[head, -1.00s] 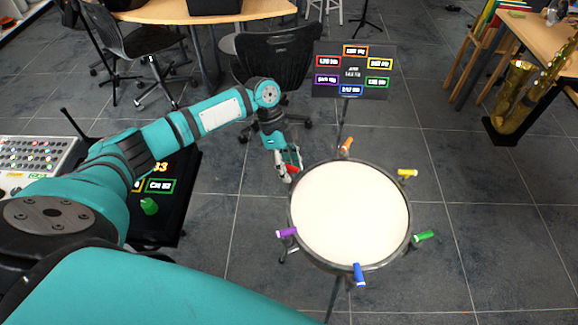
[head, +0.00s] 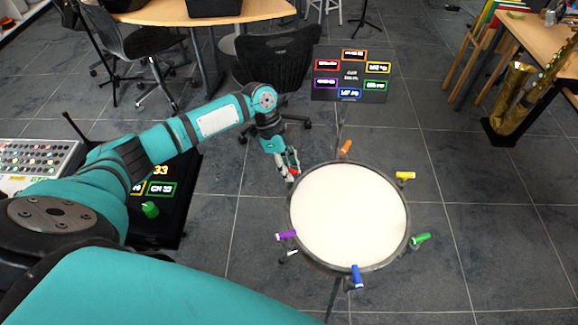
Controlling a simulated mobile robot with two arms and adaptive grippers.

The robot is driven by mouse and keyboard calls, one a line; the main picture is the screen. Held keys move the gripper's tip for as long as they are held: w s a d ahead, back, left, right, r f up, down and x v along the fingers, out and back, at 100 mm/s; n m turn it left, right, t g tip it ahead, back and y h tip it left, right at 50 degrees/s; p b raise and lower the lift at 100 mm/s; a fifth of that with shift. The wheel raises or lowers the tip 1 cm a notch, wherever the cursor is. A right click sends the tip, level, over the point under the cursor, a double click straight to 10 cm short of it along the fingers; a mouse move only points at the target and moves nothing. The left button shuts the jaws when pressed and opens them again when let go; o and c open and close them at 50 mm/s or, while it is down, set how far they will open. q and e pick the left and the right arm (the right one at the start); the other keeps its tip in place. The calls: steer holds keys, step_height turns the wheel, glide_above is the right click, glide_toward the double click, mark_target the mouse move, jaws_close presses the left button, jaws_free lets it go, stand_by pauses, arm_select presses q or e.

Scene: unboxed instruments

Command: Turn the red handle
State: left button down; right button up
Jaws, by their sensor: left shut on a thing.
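A round drum (head: 348,215) with a pale head stands in the middle of the head view. Coloured handles sit around its rim: orange (head: 345,148), yellow (head: 405,175), green (head: 421,239), blue (head: 357,277) and purple (head: 286,235). The red handle (head: 294,171) is at the drum's upper left, mostly covered by my left gripper (head: 292,175). The left gripper points down there and is shut on the red handle. My right gripper is not in view.
A black sign (head: 351,75) with coloured labels stands behind the drum. A black chair (head: 277,55) is behind my left arm. A mixer (head: 38,158) and a dark panel with a green knob (head: 150,209) are at left. A saxophone (head: 514,105) stands at right. Floor right of the drum is clear.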

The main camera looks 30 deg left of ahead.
arm_select(q)
steer(key=shift+s+d+n+t+y+p, duration=0.25)
steer(key=shift+n+t+p, duration=0.65)
steer(key=shift+n+p, duration=1.75)
steer(key=shift+n+t+y+p, duration=0.4)
steer(key=shift+n+t+p, duration=0.5)
steer(key=shift+n+p, duration=1.75)
steer(key=shift+s+d+n+t+y+p, duration=0.25)
steer(key=shift+n+t+p, duration=0.65)
steer(key=shift+n+p, duration=1.75)
steer(key=shift+w+a+m+p, duration=0.15)
steer(key=shift+m+p, duration=0.4)
steer(key=shift+p, duration=0.35)
steer(key=c, duration=1.3)
jaws_free()
steer(key=shift+w+y, duration=0.1)
steer(key=shift+y, duration=0.2)
steer(key=shift+r, duration=0.1)
